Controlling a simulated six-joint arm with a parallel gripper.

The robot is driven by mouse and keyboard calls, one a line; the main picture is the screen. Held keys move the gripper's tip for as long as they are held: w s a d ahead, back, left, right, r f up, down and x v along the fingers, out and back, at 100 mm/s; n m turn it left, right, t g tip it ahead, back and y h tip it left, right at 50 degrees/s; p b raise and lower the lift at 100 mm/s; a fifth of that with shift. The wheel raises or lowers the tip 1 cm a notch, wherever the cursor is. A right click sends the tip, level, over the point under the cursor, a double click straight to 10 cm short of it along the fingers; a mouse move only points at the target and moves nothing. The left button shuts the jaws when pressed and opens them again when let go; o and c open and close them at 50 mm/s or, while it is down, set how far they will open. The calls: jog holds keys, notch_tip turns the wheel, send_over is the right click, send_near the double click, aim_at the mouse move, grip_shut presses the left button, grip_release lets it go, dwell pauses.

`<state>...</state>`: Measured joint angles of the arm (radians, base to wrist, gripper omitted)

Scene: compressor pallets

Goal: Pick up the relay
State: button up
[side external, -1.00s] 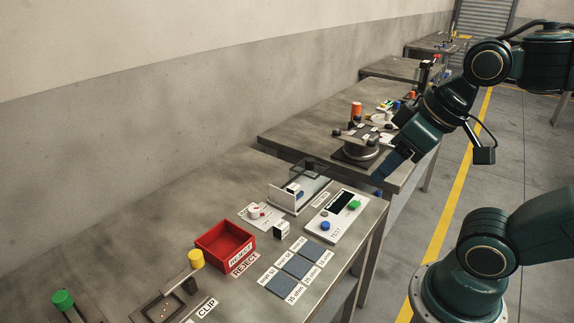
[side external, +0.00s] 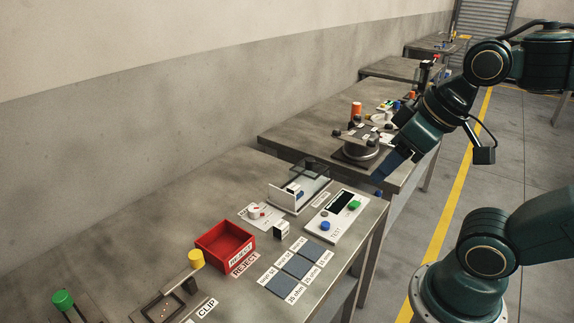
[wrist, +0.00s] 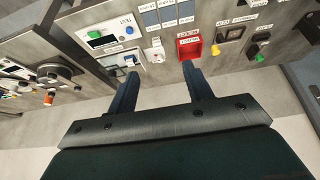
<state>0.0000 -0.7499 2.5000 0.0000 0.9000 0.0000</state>
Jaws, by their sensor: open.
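A small white block with a dark side (side external: 281,229), which looks like the relay, stands on the near bench between the test panel and the red bin. It also shows in the wrist view as a small pale block (wrist: 156,42). My gripper (wrist: 158,76) is open with nothing between its two blue fingers. In the side view my gripper (side external: 388,172) is up and to the right of the block, well apart from it, beyond the bench's right edge. Its fingertips are hard to make out there.
A red reject bin (side external: 225,258) is left of the block. A test panel (side external: 337,216) with buttons and a clear-walled fixture (side external: 299,196) stand close by. Dark square pads (side external: 300,266) lie in front. A white dial (side external: 256,210) is behind. Another bench (side external: 290,133) stands farther back.

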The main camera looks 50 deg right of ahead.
jog(key=shift+o, duration=0.2)
jog(key=shift+w+r, duration=0.1)
dwell(0.4)
jog(key=w+r+n+g+y, duration=0.15)
jog(key=w+r+n, duration=0.3)
jog(key=w, duration=0.75)
jog(key=w+d+n+g+y, duration=0.15)
jog(key=w+d+n, duration=0.3)
jog(key=w, duration=0.75)
jog(key=w+d+f+n+g, duration=0.1)
jog(key=w+d+f+n, duration=0.1)
jog(key=d+f, duration=0.4)
jog(key=w+d+f+n+y, duration=0.1)
jog(key=w+d+f+n, duration=0.2)
jog(key=d+f, duration=0.3)
jog(key=w+d+f+n+g, duration=0.1)
jog(key=w+d+f+n, duration=0.2)
jog(key=d+f, duration=0.4)
jog(key=shift+f+n+g, duration=0.3)
jog(key=shift+f+n, duration=0.2)
jog(key=shift+f, duration=0.05)
jog(key=shift+w+a+f+y, duration=0.1)
jog(key=shift+a+f+y, duration=0.1)
jog(key=shift+y, duration=0.1)
